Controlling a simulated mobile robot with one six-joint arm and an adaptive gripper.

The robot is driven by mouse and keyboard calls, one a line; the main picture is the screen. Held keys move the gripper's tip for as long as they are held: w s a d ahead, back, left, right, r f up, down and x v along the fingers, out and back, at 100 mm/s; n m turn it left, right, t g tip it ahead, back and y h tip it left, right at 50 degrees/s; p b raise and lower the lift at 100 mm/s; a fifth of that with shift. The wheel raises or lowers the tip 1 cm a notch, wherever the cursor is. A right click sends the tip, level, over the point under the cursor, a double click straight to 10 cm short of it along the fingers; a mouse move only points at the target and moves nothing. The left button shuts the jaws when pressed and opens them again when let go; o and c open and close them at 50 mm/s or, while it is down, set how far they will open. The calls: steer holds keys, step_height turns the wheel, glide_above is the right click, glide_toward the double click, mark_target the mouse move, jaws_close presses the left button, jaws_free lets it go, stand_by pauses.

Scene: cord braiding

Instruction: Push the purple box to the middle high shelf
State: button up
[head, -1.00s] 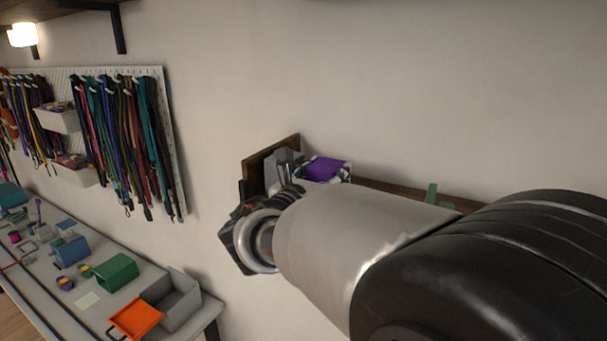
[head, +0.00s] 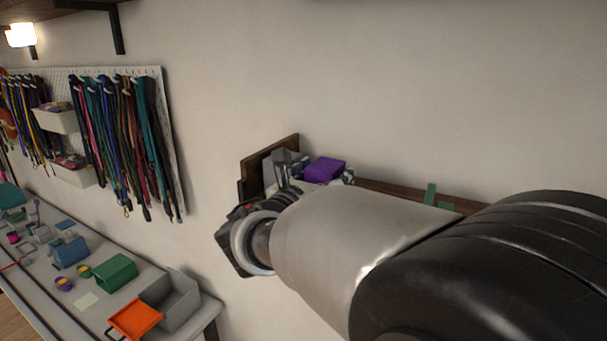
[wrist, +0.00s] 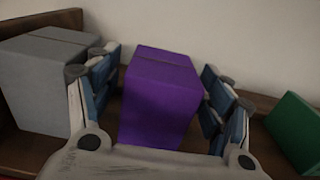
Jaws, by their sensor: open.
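The purple box (wrist: 160,100) stands on a brown wooden shelf against the wall. In the wrist view it sits between the two fingers of my gripper (wrist: 162,95), which is open. A small gap shows on the box's right side, and the left finger is close to its left side. In the head view the purple box (head: 324,170) shows above my wrist, and my arm hides much of the shelf (head: 380,187) and most of the gripper.
A grey box (wrist: 45,80) stands left of the purple box, near the shelf's end board (head: 270,160). A green box (wrist: 297,132) lies to the right. Below left is a table with an orange tray (head: 135,318) and a grey bin (head: 178,303). Hanging cords (head: 120,140) are farther left.

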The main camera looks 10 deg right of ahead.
steer(key=v, duration=1.1)
steer(key=shift+s, duration=0.3)
steer(key=shift+a, duration=0.15)
